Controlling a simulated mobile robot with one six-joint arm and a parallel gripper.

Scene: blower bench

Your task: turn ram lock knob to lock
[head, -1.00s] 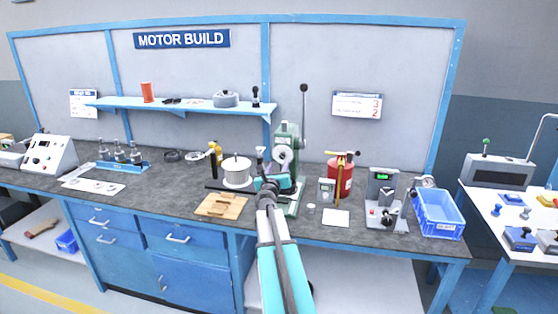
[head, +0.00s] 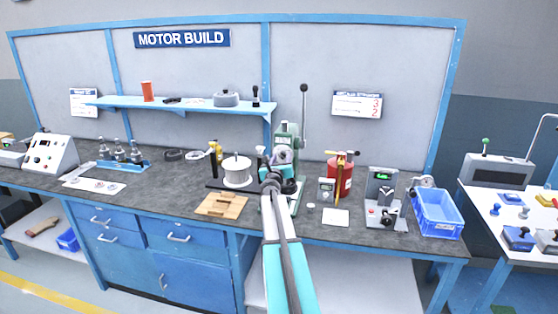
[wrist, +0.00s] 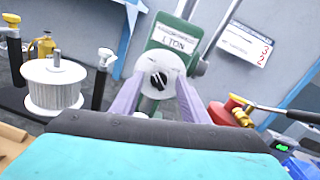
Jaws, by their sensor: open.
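The green arbor press marked "1 TON" (wrist: 175,38) stands at the bench's middle; it also shows in the head view (head: 290,130). In the wrist view a pale round disc with a small black knob (wrist: 157,81) sits on the press front, apparently the ram lock knob. The knob looks tilted; its lock marking is too small to read. My gripper (wrist: 158,88) is open, with one finger on each side of the disc. I cannot tell whether the fingers touch it. In the head view my gripper (head: 279,160) and arm hide the press's lower front.
A white spool (wrist: 53,84) stands left of the press. A red cylinder with a yellow top (head: 340,178) stands to its right. The long press lever (head: 304,115) rises at the back right. A wooden block (head: 220,205) lies at the bench front.

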